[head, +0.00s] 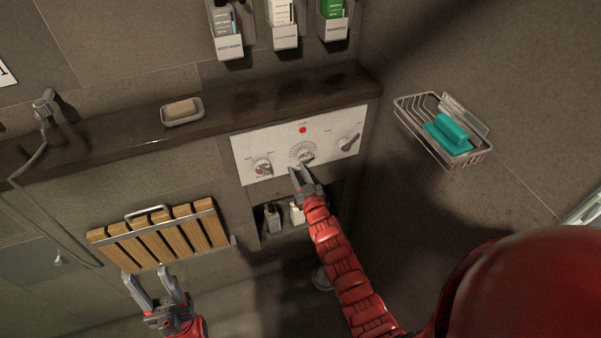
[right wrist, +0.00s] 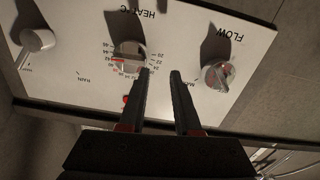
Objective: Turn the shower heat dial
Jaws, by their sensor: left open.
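The white control panel (head: 265,150) is on the wall below the dark ledge. Its middle knob, the heat dial (head: 306,157), has a ring of numbers around it. In the right wrist view the panel is upside down, and the heat dial (right wrist: 129,55) reads under HEAT °C with its red mark toward the left side. My right gripper (head: 301,178) is in front of the panel just below the dial. In the wrist view its fingers (right wrist: 161,73) are apart with nothing between them; one tip is close beside the dial, contact unclear. My left gripper (head: 156,278) is open and empty at lower left.
The flow knob (right wrist: 216,75) and another knob (right wrist: 37,40) flank the dial. Bottles (head: 272,216) stand in a niche below. A soap dish (head: 183,118) is on the ledge, a wire basket (head: 468,156) at right, a folded wooden seat (head: 160,236) at left.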

